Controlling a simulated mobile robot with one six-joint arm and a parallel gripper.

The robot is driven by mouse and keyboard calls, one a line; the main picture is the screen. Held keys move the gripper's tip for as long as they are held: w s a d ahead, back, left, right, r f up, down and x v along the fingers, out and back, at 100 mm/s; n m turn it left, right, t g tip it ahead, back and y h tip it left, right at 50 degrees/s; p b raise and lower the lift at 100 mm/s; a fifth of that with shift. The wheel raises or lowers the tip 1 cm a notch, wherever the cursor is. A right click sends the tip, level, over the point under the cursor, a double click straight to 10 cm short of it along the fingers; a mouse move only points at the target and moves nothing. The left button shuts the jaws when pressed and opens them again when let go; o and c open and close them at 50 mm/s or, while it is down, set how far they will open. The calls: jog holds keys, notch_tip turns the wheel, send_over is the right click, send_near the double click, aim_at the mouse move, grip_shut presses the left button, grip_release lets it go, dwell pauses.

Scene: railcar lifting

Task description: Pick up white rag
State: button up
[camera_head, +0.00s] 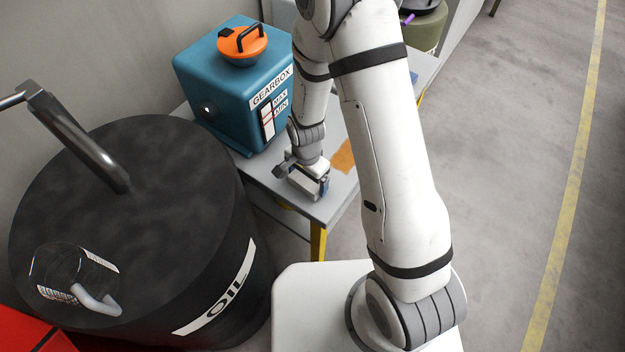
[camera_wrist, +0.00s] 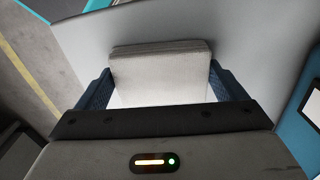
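The white rag (camera_wrist: 160,75) is a folded, off-white rectangular pad on the grey table (camera_head: 337,205). In the wrist view it lies between the two blue fingers of my gripper (camera_wrist: 162,88), its side edges very close to them. The fingers are spread wide apart. I cannot tell whether they touch the rag. In the head view my gripper (camera_head: 305,180) is low over the table's near end, and part of the rag (camera_head: 306,187) shows at the fingers. The rest is hidden by the gripper.
A blue gearbox (camera_head: 225,90) with an orange cap (camera_head: 243,42) stands beside my gripper. A black oil drum (camera_head: 130,215) stands at the left. An orange cloth-like patch (camera_head: 343,157) lies on the table, partly behind my arm. Open floor (camera_head: 490,180) lies at the right.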

aim_at(307, 179)
jog(key=c, duration=0.4)
jog(key=shift+c, duration=0.2)
notch_tip(307, 179, up, 10)
dwell(0.4)
